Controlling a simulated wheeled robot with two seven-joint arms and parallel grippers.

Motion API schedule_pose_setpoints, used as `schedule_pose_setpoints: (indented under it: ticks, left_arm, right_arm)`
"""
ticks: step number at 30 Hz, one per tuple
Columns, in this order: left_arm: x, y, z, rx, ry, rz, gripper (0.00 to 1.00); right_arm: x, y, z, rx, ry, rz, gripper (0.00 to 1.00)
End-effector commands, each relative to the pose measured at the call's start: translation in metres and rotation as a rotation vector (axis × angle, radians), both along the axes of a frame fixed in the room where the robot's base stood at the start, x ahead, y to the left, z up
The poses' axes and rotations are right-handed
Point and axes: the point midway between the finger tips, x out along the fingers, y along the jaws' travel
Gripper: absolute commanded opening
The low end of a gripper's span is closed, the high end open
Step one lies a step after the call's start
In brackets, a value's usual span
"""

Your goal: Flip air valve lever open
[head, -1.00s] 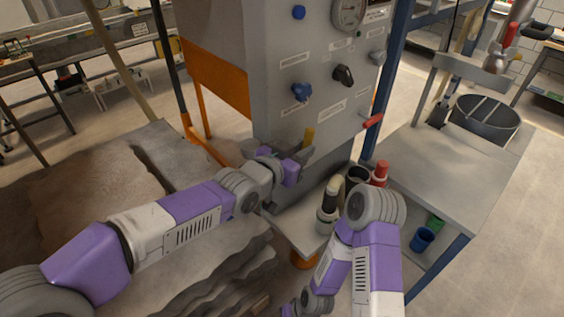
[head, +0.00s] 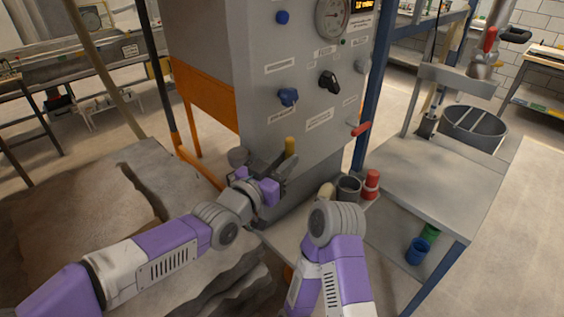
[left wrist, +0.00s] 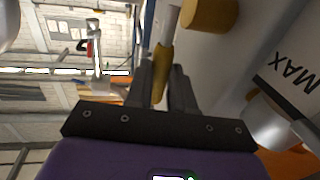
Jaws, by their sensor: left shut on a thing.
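A yellow-sleeved lever on a metal rod (left wrist: 161,62) is between the fingertips of my left gripper (left wrist: 163,85) in the left wrist view. In the head view, my left gripper (head: 287,168) is at the lower front of the grey cabinet (head: 262,125), with a yellow handle (head: 290,146) standing upright at its fingertips. The gripper is shut on the yellow lever. The fingers hide part of the sleeve, and the lever's pivot is hard to make out.
The cabinet has a blue knob (head: 288,97), a black knob (head: 328,82), a gauge (head: 331,16) and a red-handled lever (head: 360,129). Dark cup (head: 348,188) and red bottle (head: 371,184) stand beside my right arm. A yellow cylinder (left wrist: 210,15) is close to the left gripper.

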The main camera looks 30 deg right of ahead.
Motion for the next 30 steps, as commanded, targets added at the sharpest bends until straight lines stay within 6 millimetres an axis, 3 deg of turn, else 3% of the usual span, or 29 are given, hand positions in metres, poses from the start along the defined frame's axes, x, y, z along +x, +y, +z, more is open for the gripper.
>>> schedule_pose_setpoints:
  ticks: [1, 6, 17, 30]
  left_arm:
    - [0.0, 0.0, 0.001, -0.004, -0.001, 0.001, 0.26]
    - [0.0, 0.0, 0.001, -0.002, 0.0, 0.001, 0.48]
    - [-0.002, 0.006, 0.001, -0.001, 0.0, 0.002, 0.48]
    - [-0.031, 0.06, 0.001, -0.001, 0.0, 0.003, 0.48]
  right_arm:
    - [0.0, 0.0, 0.0, 0.0, 0.0, 0.0, 0.0]
    - [0.0, 0.0, 0.0, 0.0, 0.0, 0.0, 0.0]
    - [0.0, 0.0, 0.001, 0.0, 0.0, 0.0, 0.0]
    - [0.0, 0.0, 0.012, 0.0, 0.0, 0.0, 0.0]
